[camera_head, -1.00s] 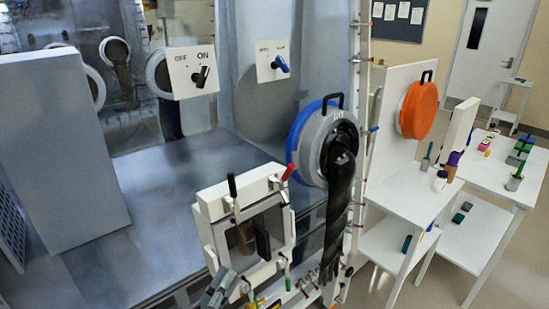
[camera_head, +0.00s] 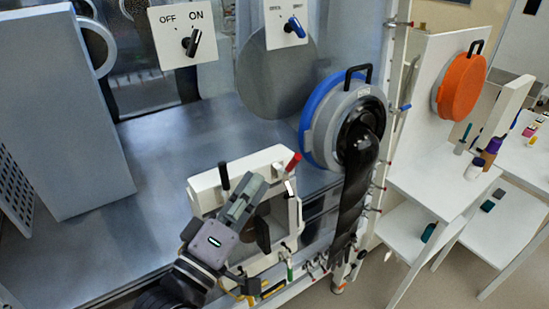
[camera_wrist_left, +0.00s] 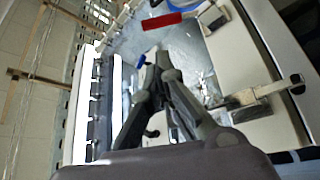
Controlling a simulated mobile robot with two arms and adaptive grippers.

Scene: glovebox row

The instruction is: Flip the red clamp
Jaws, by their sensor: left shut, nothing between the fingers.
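The red clamp (camera_head: 292,162) shows as a red handle at the top right corner of a white square frame (camera_head: 206,183), and it points up and to the right. In the left wrist view a red bar (camera_wrist_left: 162,21), which looks like the clamp handle, lies beyond the fingertips. My left gripper (camera_head: 255,184) is shut and empty in front of the frame, left of and a little below the red handle, apart from it. It also shows in the left wrist view (camera_wrist_left: 153,58). The gripper hides part of the frame. My right gripper is not in view.
A black-handled clamp (camera_head: 223,176) stands at the frame's top left. A green-handled one (camera_head: 289,271) is below. A black glove (camera_head: 357,190) hangs from the blue-ringed port (camera_head: 318,120) to the right. White shelves (camera_head: 430,180) stand further right.

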